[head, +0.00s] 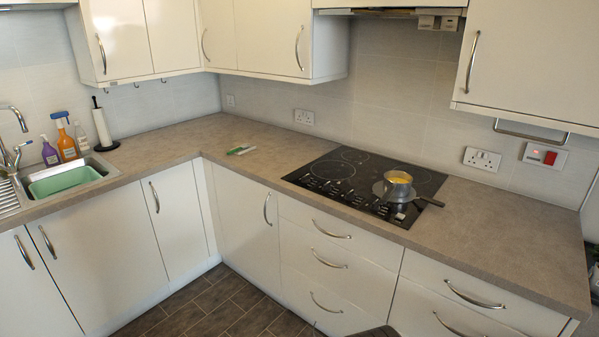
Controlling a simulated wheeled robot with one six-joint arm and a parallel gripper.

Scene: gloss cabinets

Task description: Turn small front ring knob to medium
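The black hob (325,172) is set into the worktop on the right-hand run. Several small knobs (345,194) stand along its front edge, too small to read their settings or tell which is the small front ring knob. A metal saucepan (397,190) with yellow contents stands on the hob's right front part, its dark handle (432,201) pointing right. The pan hides part of the ring under it. My gripper is not in view.
A green-and-white item (241,150) lies on the worktop left of the hob. The sink with a green basin (65,180), bottles (66,141) and a paper towel roll (102,127) are at the left. The worktop (490,225) right of the hob is clear. Drawer handles (331,231) stick out below.

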